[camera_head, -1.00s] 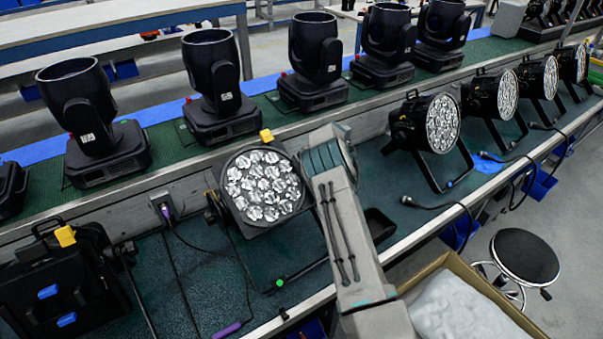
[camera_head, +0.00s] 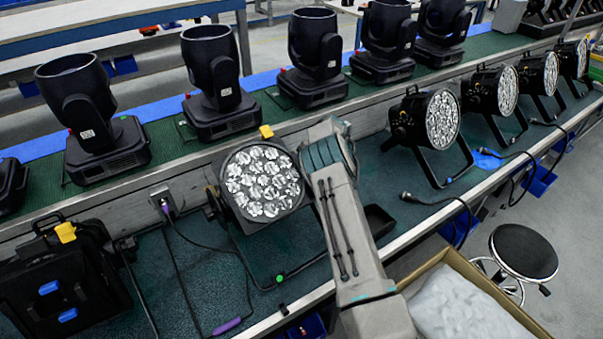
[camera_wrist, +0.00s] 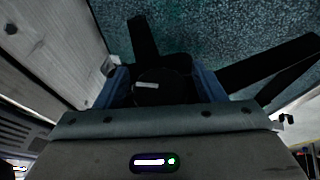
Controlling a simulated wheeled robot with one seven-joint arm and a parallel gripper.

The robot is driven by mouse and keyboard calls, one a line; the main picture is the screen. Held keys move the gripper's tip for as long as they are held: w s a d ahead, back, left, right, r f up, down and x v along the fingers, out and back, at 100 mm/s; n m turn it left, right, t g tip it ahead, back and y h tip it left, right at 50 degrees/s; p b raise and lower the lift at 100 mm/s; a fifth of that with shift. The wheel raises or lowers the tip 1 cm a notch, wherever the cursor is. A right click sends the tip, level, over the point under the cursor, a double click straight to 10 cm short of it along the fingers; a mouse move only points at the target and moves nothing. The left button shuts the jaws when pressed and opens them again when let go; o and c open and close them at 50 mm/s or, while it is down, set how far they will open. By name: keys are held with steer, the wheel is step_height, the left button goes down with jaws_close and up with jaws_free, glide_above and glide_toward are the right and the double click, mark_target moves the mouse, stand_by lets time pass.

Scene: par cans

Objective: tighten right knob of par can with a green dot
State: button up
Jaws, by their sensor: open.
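The par can with the green dot (camera_head: 262,183) stands on the green bench in the middle of the head view, its round lens facing up toward me. The green dot (camera_head: 280,279) is on its black stand bracket. Its right side is partly covered by my arm, and its right knob is hidden in the head view. In the wrist view a round black knob (camera_wrist: 158,88) with a pale mark lies between the blue pads of my gripper (camera_wrist: 161,86). The gripper is open around it, one pad on each side. I cannot tell whether the pads touch it.
Several more par cans (camera_head: 431,123) stand along the bench to the right. Several black moving-head lights (camera_head: 213,86) line the raised shelf behind. A black case-like fixture (camera_head: 62,280) is at left. A cardboard box (camera_head: 519,316) and a stool (camera_head: 525,253) are at front right. Cables cross the bench.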

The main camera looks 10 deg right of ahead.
steer(key=b+v, duration=0.3)
steer(key=v, duration=1)
steer(key=shift+d, duration=0.15)
steer(key=shift+r, duration=0.15)
